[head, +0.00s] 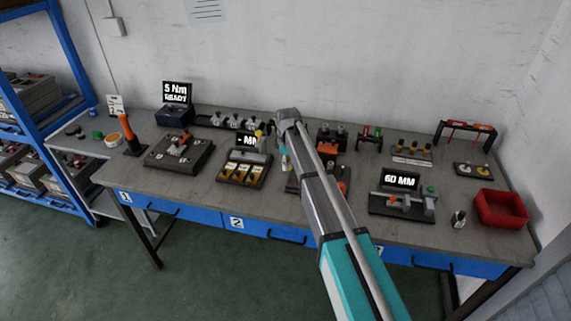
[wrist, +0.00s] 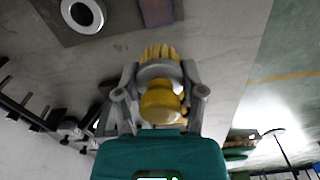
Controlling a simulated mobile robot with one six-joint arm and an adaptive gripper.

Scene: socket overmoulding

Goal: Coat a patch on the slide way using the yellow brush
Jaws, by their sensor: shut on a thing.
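My gripper (wrist: 160,82) is shut on the yellow brush (wrist: 160,103) in the wrist view. The brush's ribbed yellow end shows beyond the fingertips, over bare grey tabletop. I cannot tell for sure which part is the slide way. A dark plate (wrist: 70,32) with a pale ring and a brownish block (wrist: 156,12) lies ahead of the brush at the top of the wrist view, apart from it.
A black fixture (head: 243,182) with a lit display stands left of my arm. The "60 MM" gauge station (head: 378,207) and a red bin (head: 500,208) stand to the right. An orange-handled tool (head: 127,128) stands at the left.

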